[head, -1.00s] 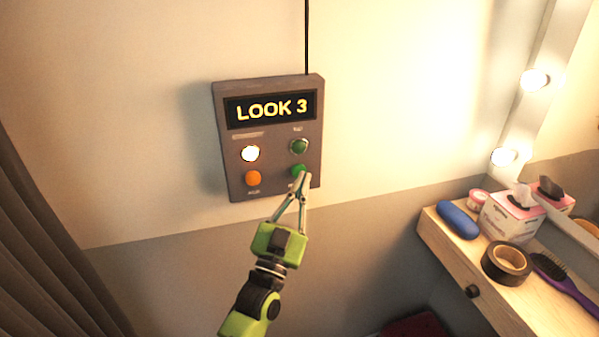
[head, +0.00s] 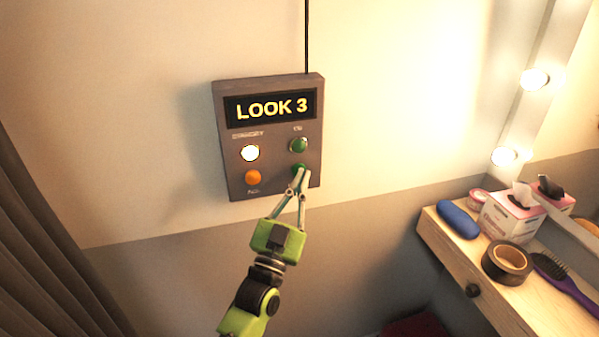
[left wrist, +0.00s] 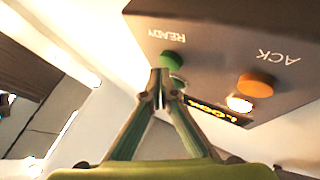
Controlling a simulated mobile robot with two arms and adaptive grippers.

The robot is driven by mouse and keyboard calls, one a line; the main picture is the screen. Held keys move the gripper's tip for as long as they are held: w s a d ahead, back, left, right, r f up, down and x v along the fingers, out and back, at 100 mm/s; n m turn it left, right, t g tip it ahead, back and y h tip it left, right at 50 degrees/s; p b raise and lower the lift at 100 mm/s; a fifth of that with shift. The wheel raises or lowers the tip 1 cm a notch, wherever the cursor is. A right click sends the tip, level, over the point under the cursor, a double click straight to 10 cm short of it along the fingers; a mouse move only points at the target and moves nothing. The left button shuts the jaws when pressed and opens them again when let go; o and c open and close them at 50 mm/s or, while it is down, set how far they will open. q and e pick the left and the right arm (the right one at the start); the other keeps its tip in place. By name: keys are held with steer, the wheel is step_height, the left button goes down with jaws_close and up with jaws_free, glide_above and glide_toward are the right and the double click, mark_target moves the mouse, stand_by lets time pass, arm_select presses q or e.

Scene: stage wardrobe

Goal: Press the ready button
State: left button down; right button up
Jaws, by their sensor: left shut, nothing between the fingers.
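A grey control box (head: 232,187) hangs on the wall with a lit display reading LOOK 3 (head: 270,108). The green ready button (head: 297,168) is at its lower right, partly hidden by my left gripper (head: 302,173). In the left wrist view the ready button (left wrist: 172,60) sits by the READY label, and the left gripper (left wrist: 165,73) has its fingertips together right at it. The gripper is shut and empty. I cannot tell whether the tips touch the button. My right gripper is out of view.
The box also has an orange ACK button (head: 253,177), a glowing white lamp (head: 250,153) and an upper green lamp (head: 299,145). A wooden counter (head: 505,305) at right holds a blue case (head: 458,220), tissue box (head: 510,220), black tape (head: 507,262) and hairbrush (head: 565,283). A curtain (head: 40,230) hangs left.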

arm_select(q)
steer(key=shift+w+a, duration=0.2)
steer(key=shift+w, duration=0.3)
stand_by(0.7)
steer(key=shift+s+d, duration=0.1)
steer(key=shift+s, duration=0.1)
steer(key=shift+s+d, duration=0.2)
steer(key=shift+s, duration=0.45)
steer(key=s+p, duration=0.1)
steer(key=s+d, duration=0.1)
steer(key=s, duration=0.1)
steer(key=s+p, duration=0.1)
steer(key=shift+s+d+p, duration=0.3)
steer(key=shift+s+p, duration=0.05)
steer(key=shift+s, duration=0.05)
stand_by(0.5)
